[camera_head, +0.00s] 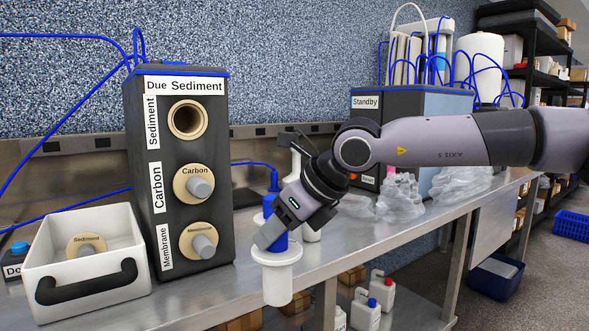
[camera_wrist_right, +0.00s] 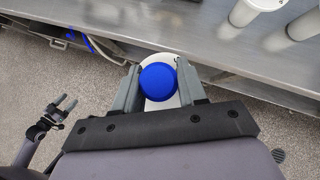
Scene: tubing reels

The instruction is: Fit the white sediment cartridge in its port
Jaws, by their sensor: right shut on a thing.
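My right gripper (camera_head: 268,236) is shut on the blue grip of a white flanged cartridge (camera_head: 277,285), which hangs upright just off the bench's front edge. In the right wrist view, the blue round top (camera_wrist_right: 158,82) sits between the fingers, white body below. The dark housing (camera_head: 140,110) has an empty port labelled Sediment (camera_head: 188,119) at the top. The held cartridge is right of and below that port, apart from it. My left gripper (camera_wrist_right: 66,103) shows small in the right wrist view, fingers apart and empty. It is not in the head view.
The Carbon (camera_head: 194,184) and Membrane (camera_head: 199,240) ports hold cartridges. A white bin (camera_head: 95,240) left of the housing holds a cartridge labelled Sediment (camera_head: 86,246). Clear plastic bags (camera_head: 400,197) and a Standby machine (camera_head: 425,120) stand to the right. Blue tubes run overhead.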

